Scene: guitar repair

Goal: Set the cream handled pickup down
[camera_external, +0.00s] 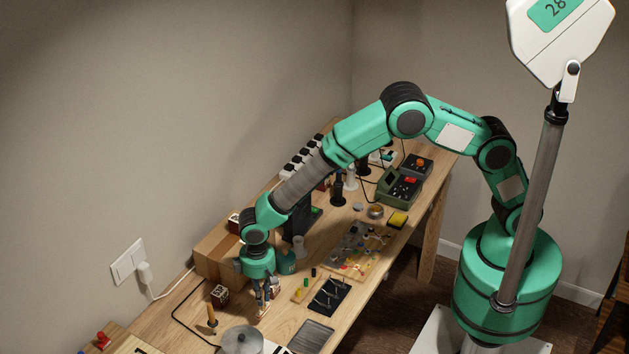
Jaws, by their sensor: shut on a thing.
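My gripper (264,303) points down at the front left part of the wooden workbench (180,318). Its fingers are shut on a small cream thing (264,312), which looks like the cream handled pickup. The fingers hide most of it. It is low, close to the bench top; I cannot tell whether it touches the wood.
A black mat with tools (329,295) lies right of my gripper, and a round grey thing (242,340) stands in front. A small dark box (219,295) and an orange-brown upright tool (211,317) are to the left. A wooden box (215,253) stands behind.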

